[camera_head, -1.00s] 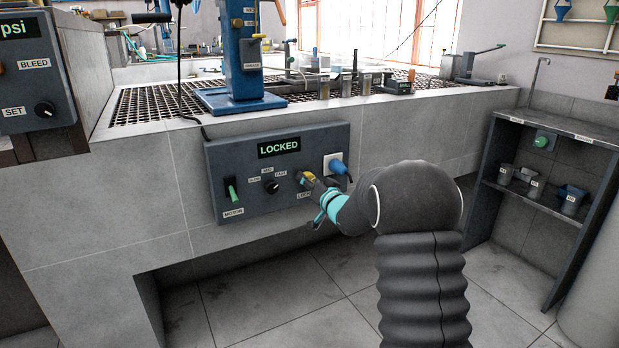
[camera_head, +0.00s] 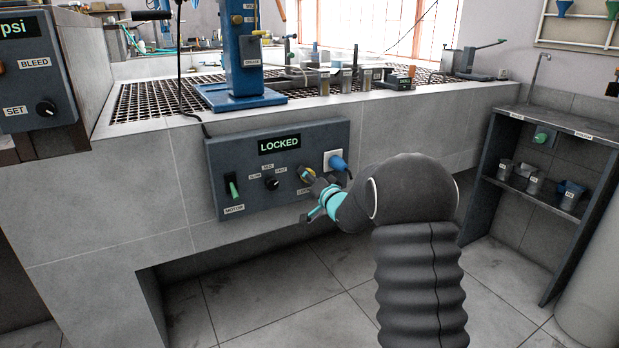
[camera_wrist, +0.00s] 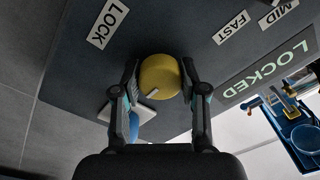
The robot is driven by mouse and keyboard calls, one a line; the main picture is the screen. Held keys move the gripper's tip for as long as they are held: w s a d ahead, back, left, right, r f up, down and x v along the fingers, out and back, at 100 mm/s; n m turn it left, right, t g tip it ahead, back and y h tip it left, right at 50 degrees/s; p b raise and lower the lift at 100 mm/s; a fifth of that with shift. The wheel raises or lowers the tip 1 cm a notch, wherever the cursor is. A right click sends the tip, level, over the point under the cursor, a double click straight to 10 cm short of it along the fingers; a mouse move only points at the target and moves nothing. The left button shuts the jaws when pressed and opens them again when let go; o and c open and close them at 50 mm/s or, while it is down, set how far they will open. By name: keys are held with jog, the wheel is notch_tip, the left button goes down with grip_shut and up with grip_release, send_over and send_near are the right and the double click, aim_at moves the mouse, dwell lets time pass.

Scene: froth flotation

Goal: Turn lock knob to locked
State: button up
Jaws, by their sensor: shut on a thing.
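The lock knob (camera_wrist: 158,76) is round and yellow with a small pale mark on its rim, on the dark control panel (camera_head: 228,160). The panel's display (camera_head: 279,145) reads LOCKED in green. My gripper (camera_wrist: 159,82) has one finger on each side of the knob and is shut on it. In the head view the knob (camera_head: 306,173) shows at the tips of my gripper (camera_head: 316,182), partly covered by the fingers. A LOCK label (camera_wrist: 107,24) is beside the knob in the wrist view.
A blue plug (camera_head: 338,163) in a white socket sits close right of the knob. A speed knob (camera_head: 272,184) and a green motor switch (camera_head: 232,187) are to its left. The panel is on a grey bench front, with open floor below.

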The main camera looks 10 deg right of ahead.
jog(key=o, duration=1.1)
jog(key=shift+o, duration=0.2)
jog(key=v, duration=1.2)
